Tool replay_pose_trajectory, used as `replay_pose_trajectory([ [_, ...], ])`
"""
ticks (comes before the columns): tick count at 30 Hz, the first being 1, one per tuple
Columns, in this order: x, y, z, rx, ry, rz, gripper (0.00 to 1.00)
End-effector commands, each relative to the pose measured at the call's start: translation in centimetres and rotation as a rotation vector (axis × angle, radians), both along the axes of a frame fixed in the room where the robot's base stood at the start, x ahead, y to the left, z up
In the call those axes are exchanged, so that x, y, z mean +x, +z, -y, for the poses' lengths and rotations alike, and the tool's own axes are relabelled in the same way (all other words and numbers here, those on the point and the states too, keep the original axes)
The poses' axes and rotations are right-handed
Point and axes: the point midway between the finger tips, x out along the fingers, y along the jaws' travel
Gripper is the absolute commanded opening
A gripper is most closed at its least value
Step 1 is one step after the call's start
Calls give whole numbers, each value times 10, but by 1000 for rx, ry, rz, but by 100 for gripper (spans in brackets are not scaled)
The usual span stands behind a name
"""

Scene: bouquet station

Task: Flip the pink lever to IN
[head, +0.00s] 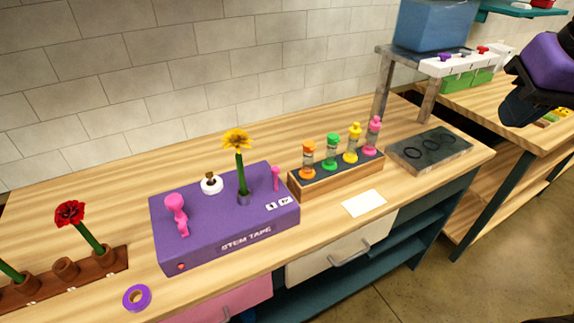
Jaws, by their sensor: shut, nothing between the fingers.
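A purple box marked STEM TAPE (215,240) stands on the wooden bench. A small pink lever (276,178) with a round knob stands roughly upright near its right end. Two small white labels are in front of the lever, too small to read, so I cannot tell which setting it is at. A larger pink crank-like handle (177,215) is on the box's left part. My gripper (516,112) is at the far right edge, high and well away from the box. It is shut and empty, seen partly from the side.
A yellow flower (237,141) stands upright in the box, left of the lever, and a white roll (211,184) sits behind. A wooden rack (340,180) with several coloured bottles stands close on the right. A purple ring (137,298) and white card (364,204) lie in front.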

Motion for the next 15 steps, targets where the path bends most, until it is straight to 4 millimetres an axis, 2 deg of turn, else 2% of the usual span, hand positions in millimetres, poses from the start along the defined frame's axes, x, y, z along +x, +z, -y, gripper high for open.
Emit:
replay_pose_trajectory([
  [3,25,-5,-18,29,30,-39,0],
  [15,96,-37,-85,115,102,-154,0],
])
